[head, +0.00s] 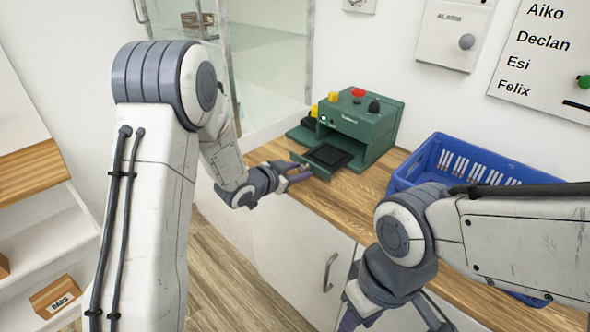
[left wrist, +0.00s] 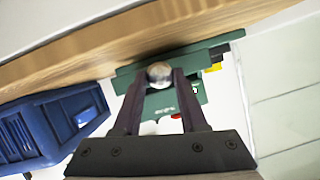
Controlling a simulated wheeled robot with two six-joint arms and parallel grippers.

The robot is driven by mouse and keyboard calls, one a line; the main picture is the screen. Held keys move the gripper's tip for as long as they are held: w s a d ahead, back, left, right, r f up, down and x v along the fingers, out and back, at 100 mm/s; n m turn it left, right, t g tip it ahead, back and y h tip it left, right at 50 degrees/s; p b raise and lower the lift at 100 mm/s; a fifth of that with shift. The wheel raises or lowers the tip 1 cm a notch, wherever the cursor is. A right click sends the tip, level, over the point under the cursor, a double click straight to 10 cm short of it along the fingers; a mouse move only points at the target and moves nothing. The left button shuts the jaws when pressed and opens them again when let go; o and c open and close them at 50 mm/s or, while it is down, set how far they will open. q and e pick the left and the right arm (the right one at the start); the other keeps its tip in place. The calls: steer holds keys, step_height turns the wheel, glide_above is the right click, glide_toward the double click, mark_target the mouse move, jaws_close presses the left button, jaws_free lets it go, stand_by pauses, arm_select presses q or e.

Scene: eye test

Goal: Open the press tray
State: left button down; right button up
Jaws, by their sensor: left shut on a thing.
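The green press (head: 365,125) stands on the wooden counter near the wall, with red, yellow and black knobs on top. Its tray (head: 325,157), with a dark inset, sticks out from the front. My left gripper (head: 298,172) is at the tray's front edge. In the left wrist view my left gripper (left wrist: 158,88) is shut on the tray's round metal knob (left wrist: 159,72), and the press (left wrist: 176,100) shows behind the fingers. My right gripper (head: 390,318) is at the bottom of the head view, fingers apart, partly cut off by the frame edge.
A blue crate (head: 437,160) stands on the counter (head: 300,195) right of the press; it also shows in the left wrist view (left wrist: 50,128). A glass-sided cabinet (head: 265,60) is behind the left arm. A cupboard door with a handle (head: 329,272) is below the counter.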

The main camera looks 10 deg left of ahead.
arm_select(q)
steer(key=shift+c, duration=2.2)
jaws_free()
steer(key=v, duration=1)
steer(key=shift+s+p, duration=0.15)
steer(key=shift+p, duration=0.2)
steer(key=shift+a+r, duration=0.1)
